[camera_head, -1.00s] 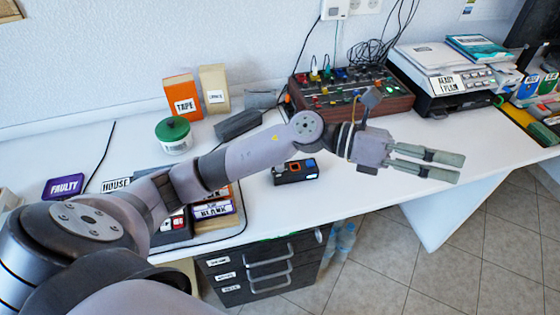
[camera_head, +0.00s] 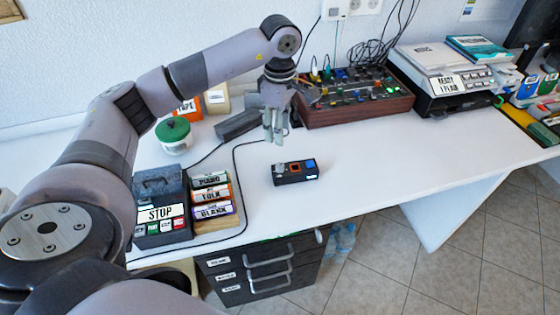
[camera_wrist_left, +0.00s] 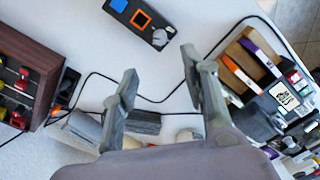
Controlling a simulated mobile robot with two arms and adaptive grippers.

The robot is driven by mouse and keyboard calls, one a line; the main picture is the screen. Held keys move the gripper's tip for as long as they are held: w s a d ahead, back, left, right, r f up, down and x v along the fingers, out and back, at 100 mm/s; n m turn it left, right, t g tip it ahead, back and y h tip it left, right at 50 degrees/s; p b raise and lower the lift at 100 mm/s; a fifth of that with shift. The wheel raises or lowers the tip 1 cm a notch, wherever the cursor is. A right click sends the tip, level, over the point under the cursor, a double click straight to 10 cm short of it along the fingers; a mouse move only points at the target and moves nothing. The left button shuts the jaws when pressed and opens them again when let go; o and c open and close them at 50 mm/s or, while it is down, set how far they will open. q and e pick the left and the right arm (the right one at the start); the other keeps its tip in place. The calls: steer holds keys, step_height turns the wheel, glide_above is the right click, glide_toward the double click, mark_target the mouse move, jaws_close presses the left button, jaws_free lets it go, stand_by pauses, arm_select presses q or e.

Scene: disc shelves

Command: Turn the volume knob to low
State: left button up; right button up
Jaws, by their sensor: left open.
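A small black box (camera_head: 296,173) with an orange-framed square, a blue square and a round grey knob (camera_head: 280,168) lies on the white table. In the left wrist view the box (camera_wrist_left: 120,6) is at the top, with its grey knob (camera_wrist_left: 160,38) at the near end. I cannot read any volume marking on it. My left gripper (camera_head: 274,138) points down, open and empty, above the table just behind the box. In the left wrist view its fingers (camera_wrist_left: 160,64) are spread apart, with the knob just beyond them. My right gripper is not in view.
A wooden-sided mixer (camera_head: 352,95) with several knobs stands behind at the right. A dark box labelled STOP (camera_head: 160,210) and a rack of labelled cases (camera_head: 212,196) stand at the left. A black cable (camera_head: 236,165) runs between. The table right of the small box is clear.

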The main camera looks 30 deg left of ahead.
mark_target(280, 165)
arm_select(q)
step_height(280, 165, down, 13)
steer(key=shift+r+p, duration=0.1)
steer(key=shift+p, duration=0.3)
steer(key=shift+c, duration=0.3)
jaws_close()
